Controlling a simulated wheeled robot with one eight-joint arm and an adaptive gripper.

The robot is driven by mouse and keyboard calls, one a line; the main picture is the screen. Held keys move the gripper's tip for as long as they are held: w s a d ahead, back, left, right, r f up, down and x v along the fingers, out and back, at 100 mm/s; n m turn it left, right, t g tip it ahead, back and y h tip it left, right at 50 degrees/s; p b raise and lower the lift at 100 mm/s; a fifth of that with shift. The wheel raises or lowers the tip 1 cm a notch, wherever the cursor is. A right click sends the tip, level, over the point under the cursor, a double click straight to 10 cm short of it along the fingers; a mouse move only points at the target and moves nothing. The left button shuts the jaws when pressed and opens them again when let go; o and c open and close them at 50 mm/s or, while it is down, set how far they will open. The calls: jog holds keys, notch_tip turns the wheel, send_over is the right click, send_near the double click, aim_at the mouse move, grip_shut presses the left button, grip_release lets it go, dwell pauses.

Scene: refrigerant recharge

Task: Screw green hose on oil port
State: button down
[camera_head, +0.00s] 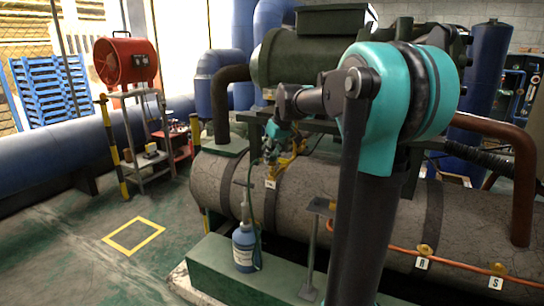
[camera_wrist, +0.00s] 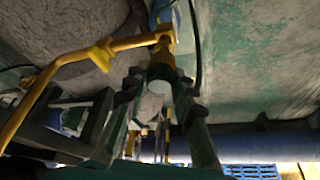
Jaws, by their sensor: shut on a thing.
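My gripper (camera_head: 275,138) is at the compressor's near left side, partly hidden by its own wrist in the head view. In the wrist view my gripper (camera_wrist: 160,84) is shut on a dark green hose end (camera_wrist: 160,72) with a pale round face. The hose end sits at the end of a yellow pipe (camera_wrist: 132,42), which looks like the oil port. It appears to touch the pipe's fitting, but I cannot tell whether it is threaded on. A thin green hose (camera_head: 258,215) runs beside a blue bottle (camera_head: 245,248) and up towards my gripper.
The bottle stands on a green plinth (camera_head: 212,262) in front of a large grey tank (camera_head: 225,190). An orange hose (camera_head: 460,262) with tagged fittings runs along the tank at right. The floor at left with a yellow square (camera_head: 134,236) is clear.

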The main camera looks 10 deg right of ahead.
jog(key=shift+f, duration=0.85)
dwell(0.4)
jog(key=m+h, duration=0.1)
jog(key=m, duration=0.1)
jog(key=shift+m, duration=0.8)
jog(key=m+h, duration=0.1)
jog(key=m, duration=0.2)
jog(key=shift+h, duration=0.4)
jog(key=shift+m, duration=0.3)
